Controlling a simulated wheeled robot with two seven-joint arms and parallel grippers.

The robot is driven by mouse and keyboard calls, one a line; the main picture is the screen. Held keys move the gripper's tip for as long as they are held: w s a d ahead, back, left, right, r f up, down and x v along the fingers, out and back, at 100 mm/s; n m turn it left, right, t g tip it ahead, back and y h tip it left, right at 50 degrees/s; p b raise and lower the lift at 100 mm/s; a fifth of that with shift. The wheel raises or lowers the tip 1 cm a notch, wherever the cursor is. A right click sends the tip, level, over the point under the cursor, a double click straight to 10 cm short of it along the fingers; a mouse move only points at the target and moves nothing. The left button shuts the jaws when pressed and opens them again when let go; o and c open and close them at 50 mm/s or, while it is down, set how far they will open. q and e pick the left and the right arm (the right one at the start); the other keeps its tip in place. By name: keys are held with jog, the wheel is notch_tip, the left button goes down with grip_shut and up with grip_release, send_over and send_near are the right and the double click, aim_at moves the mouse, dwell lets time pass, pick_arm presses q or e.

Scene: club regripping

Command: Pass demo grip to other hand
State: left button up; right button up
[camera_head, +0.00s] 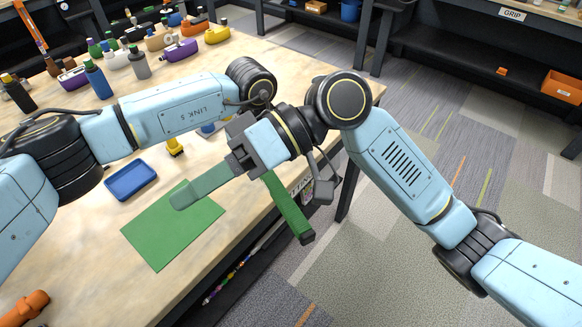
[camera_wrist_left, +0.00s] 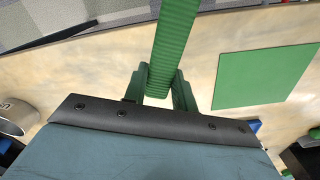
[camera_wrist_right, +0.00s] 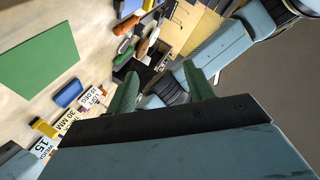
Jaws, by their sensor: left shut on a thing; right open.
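The demo grip is a long green ribbed bar (camera_head: 288,205) with a dark end, seen over the table's front edge in the head view. My left gripper (camera_wrist_left: 160,86) is shut on it, and the bar runs up between its green fingers in the left wrist view (camera_wrist_left: 174,40). In the head view my left gripper is hidden behind my right arm. My right gripper (camera_head: 182,196) points left over the green mat (camera_head: 172,228), apart from the bar. In the right wrist view its fingers (camera_wrist_right: 162,88) are spread with nothing held between them.
A blue tray (camera_head: 130,181) and a small yellow thing (camera_head: 175,147) lie on the table beyond the mat. Several bottles and tools stand at the back. An orange object (camera_head: 25,308) lies at the lower left. Open floor lies right of the table.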

jog(key=w+d+f+m+t+h, duration=0.25)
jog(key=d+f+h, duration=0.2)
jog(key=h, duration=0.25)
jog(key=m+t+h, duration=0.4)
jog(key=m+h, duration=0.2)
send_over(291, 216)
jog(key=f, duration=0.2)
jog(key=shift+n, duration=0.25)
notch_tip(291, 216, down, 12)
jog(key=shift+w+r, duration=0.1)
jog(key=shift+r, duration=0.15)
jog(key=c, duration=0.9)
pick_arm(q)
jog(key=o, duration=0.5)
pick_arm(e)
jog(key=shift+c, duration=1)
pick_arm(q)
jog(key=o, duration=0.5)
